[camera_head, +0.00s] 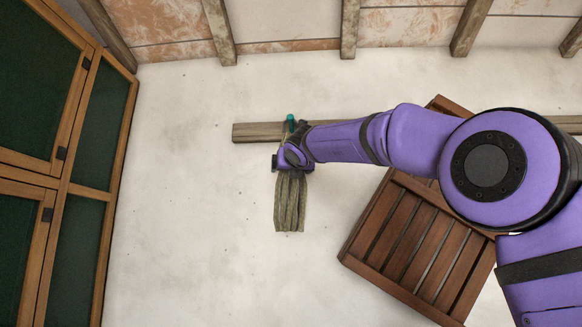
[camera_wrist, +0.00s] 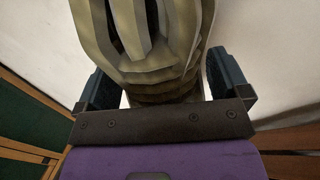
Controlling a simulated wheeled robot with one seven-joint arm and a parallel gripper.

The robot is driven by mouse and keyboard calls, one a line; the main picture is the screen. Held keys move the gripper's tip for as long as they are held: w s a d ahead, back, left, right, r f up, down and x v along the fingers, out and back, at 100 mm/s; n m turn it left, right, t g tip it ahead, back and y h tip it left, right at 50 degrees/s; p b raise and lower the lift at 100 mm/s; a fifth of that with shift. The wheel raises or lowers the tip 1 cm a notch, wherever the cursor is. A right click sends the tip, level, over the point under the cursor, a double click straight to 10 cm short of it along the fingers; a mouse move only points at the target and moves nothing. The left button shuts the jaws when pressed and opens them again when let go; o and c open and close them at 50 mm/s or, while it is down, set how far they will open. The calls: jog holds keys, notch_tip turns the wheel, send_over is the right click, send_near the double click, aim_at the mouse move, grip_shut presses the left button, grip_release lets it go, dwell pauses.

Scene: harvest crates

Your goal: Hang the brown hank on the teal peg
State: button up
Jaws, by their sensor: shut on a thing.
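The brown hank (camera_head: 290,208), olive-brown and in thick strands, hangs straight down below my gripper (camera_head: 283,162) in the head view. In the wrist view the hank (camera_wrist: 158,62) fills the space between the two dark fingers of my gripper (camera_wrist: 156,84). My gripper is shut on the hank near its upper part. The teal peg (camera_head: 291,121) shows just above my gripper, on the wooden rail. My wrist covers the area right below the peg, so I cannot tell whether the hank's top touches or goes around it.
The wooden rail (camera_head: 250,132) runs across the pale wall, partly behind my arm. A brown slatted wooden crate (camera_head: 362,238) stands tilted at the right, below my arm. A green-panelled cabinet (camera_head: 92,200) stands at the left. The wall between cabinet and hank is clear.

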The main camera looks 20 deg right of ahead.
dwell(0.3)
jog(key=o, duration=1)
jog(key=shift+o, duration=0.2)
jog(key=shift+s, duration=0.1)
jog(key=s+a, duration=0.1)
jog(key=s, duration=0.9)
jog(key=shift+s+a, duration=0.2)
jog(key=shift+s, duration=0.15)
